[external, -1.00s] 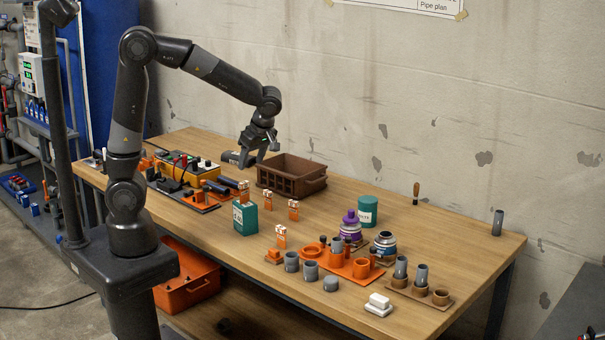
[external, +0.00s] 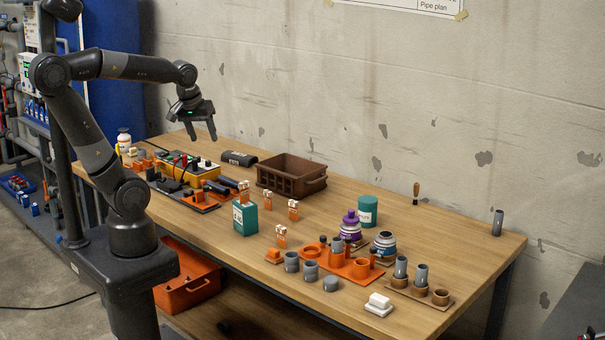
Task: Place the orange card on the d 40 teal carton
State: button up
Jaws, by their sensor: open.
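A teal carton (external: 245,219) with a white label stands left of the table's middle; its lettering is too small to read surely. An orange-and-white card-like piece (external: 243,191) shows at its top edge; I cannot tell if it rests on the carton or stands behind it. Similar orange-and-white pieces stand to the right (external: 293,209) and in front (external: 281,236). Which one is the task's card is unclear. A round teal container (external: 368,211) stands farther right. My gripper (external: 202,136) is open and empty, pointing down above the table's back left, far from the carton.
A brown crate (external: 278,183) stands behind the carton. A dark case (external: 239,158) lies left of it. A yellow box (external: 190,168) and tools crowd the left. Grey cups and an orange holder (external: 335,262) fill the front right. The back right is mostly clear.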

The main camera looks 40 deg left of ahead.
jog(key=s+m, duration=0.1)
jog(key=s+a+m+t, duration=0.1)
jog(key=m, duration=0.1)
jog(key=s+a+m+t, duration=0.1)
jog(key=shift+s+a+r+m, duration=0.2)
jog(key=shift+a+r+m, duration=0.05)
jog(key=shift+r+m, duration=0.05)
jog(key=shift+o, duration=0.4)
